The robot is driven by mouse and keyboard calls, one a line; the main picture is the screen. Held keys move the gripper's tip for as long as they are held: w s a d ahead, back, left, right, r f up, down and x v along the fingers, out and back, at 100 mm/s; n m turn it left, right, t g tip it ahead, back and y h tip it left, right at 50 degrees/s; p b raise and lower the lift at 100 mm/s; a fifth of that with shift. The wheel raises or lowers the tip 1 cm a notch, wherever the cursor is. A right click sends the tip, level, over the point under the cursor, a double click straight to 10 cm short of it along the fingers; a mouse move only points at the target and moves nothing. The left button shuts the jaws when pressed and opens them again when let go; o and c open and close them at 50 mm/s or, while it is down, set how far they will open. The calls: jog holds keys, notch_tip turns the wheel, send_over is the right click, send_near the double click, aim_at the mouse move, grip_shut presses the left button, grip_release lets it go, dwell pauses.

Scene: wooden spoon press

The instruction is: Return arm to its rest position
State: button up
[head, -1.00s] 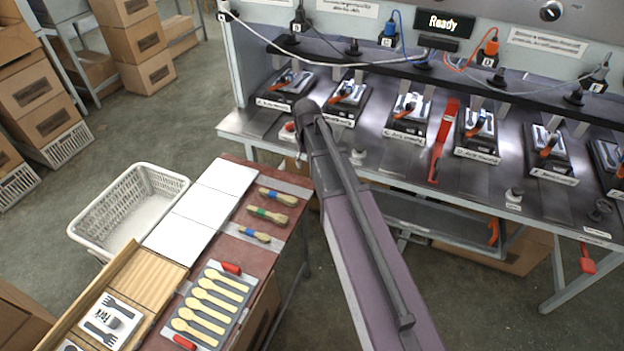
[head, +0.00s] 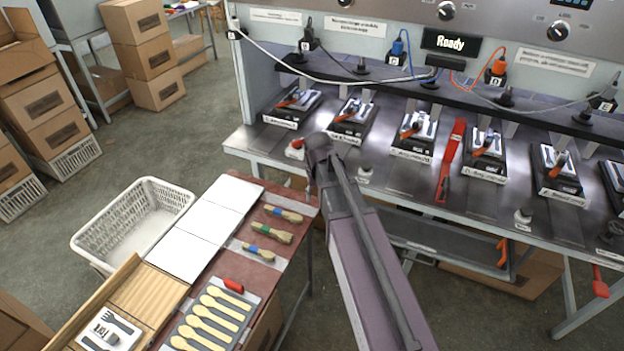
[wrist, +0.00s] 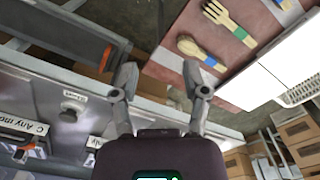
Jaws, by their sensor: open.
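My gripper shows in the wrist view (wrist: 160,82) with its two fingers apart and nothing between them. In the head view my arm reaches up from the bottom edge, and its end lies between the red-brown table (head: 268,268) and the press bench (head: 395,180); the fingers are hidden there. In the wrist view the fingers are over the gap between the bench (wrist: 60,75) and the table (wrist: 165,62), touching neither.
The table holds a tray of wooden spoons (head: 212,318), tied utensil bundles (head: 267,232) and white sheets (head: 208,220). A white basket (head: 135,225) stands left. The display reads "Ready" (head: 450,42).

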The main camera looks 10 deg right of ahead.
jog(key=s, duration=1.2)
jog(key=shift+s, duration=0.1)
dwell(1.9)
